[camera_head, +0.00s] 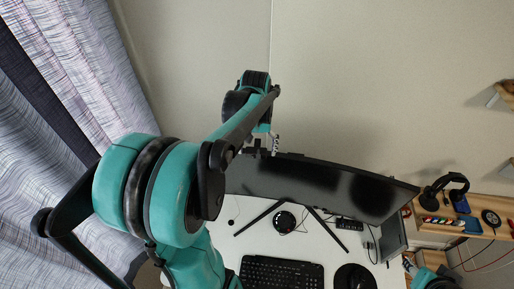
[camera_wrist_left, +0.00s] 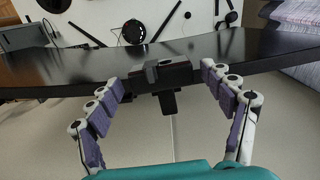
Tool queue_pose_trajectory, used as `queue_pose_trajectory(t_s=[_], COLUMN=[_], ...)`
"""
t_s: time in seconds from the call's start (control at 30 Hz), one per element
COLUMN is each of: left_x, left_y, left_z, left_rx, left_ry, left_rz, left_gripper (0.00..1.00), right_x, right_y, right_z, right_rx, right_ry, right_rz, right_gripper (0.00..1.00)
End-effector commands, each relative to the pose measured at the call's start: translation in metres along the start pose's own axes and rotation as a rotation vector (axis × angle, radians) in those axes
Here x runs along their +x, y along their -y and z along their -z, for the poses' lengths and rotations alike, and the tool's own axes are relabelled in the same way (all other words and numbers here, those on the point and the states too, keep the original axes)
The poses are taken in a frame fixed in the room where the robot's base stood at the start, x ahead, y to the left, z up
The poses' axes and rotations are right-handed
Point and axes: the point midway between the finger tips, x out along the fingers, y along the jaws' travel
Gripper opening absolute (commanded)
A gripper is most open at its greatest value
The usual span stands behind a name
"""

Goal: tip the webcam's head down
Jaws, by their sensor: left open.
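The black webcam (camera_wrist_left: 168,76) sits on the top edge of the monitor (camera_wrist_left: 60,72), with its short dark stem hanging behind the screen. In the head view the webcam (camera_head: 252,149) is a small dark shape at the monitor's upper left, partly hidden by my arm. My left gripper (camera_wrist_left: 163,80) is open, its purple-padded fingers spread on either side of the webcam with a gap on both sides. In the head view the left gripper (camera_head: 265,143) is mostly hidden behind the wrist. My right gripper is out of view.
The monitor (camera_head: 335,185) stands on a white desk with a keyboard (camera_head: 282,272), a round black item (camera_head: 285,221) and cables. A wooden shelf (camera_head: 478,213) with headphones (camera_head: 443,190) is at the right. Curtains hang at the left.

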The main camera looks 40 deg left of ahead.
Motion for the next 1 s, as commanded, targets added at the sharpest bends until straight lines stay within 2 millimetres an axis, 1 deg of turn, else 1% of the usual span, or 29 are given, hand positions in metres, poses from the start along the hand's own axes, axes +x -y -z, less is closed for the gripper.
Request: queue_pose_trajectory(t_s=[0.2, 0.23, 0.27, 0.3, 0.37, 0.4, 0.43, 0.67, 1.0], left_x=[0.001, 0.001, 0.001, 0.001, 0.001, 0.001, 0.001, 0.001, 0.004], left_y=[0.000, 0.000, 0.000, 0.000, 0.000, 0.000, 0.000, 0.000, 0.000], left_z=[0.000, 0.000, 0.000, 0.000, 0.000, 0.000, 0.000, -0.003, -0.010], left_rx=[0.000, 0.000, 0.000, 0.000, 0.000, 0.000, 0.000, 0.000, 0.001], left_ry=[0.000, 0.000, 0.000, 0.000, 0.000, 0.000, 0.000, -0.032, -0.276], left_rz=[0.000, 0.000, 0.000, 0.000, 0.000, 0.000, 0.000, 0.001, 0.000], left_gripper=[0.81, 0.78, 0.70, 0.60, 0.44, 0.34, 0.31, 0.31, 0.31], right_x=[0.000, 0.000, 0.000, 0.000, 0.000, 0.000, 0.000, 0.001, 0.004], right_y=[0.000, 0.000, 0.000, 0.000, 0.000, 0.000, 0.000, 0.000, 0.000], right_z=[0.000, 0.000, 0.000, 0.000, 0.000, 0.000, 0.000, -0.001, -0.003], right_rx=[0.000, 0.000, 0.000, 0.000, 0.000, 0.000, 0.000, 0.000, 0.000], right_ry=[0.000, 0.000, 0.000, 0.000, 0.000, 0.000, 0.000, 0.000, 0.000], right_rz=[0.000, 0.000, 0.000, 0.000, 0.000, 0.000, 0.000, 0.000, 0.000], right_gripper=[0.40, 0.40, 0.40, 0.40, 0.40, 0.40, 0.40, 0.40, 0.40])
